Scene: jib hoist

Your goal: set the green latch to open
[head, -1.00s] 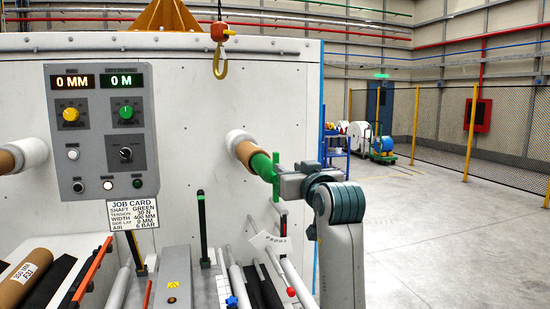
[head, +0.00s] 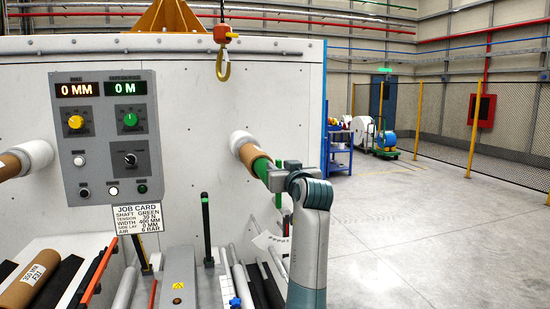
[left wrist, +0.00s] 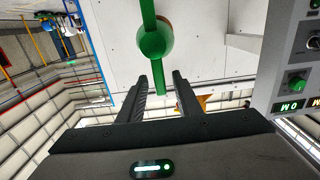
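The green latch (head: 262,168) is at the end of the shaft that sticks out of the white machine wall. In the head view my left gripper (head: 278,181) is in front of it and hides part of its bar. In the left wrist view the latch shows as a round green hub (left wrist: 154,42) with a straight bar across it. My left gripper (left wrist: 159,88) is open, and the lower end of the bar lies between its fingertips, with gaps on both sides. My right gripper is not in view.
A control panel (head: 107,135) and a job card (head: 137,218) are left of the shaft. A hoist hook (head: 223,66) hangs above. Rolls and bars lie below, with an upright black post (head: 207,235) near the shaft. Open floor (head: 430,240) is at the right.

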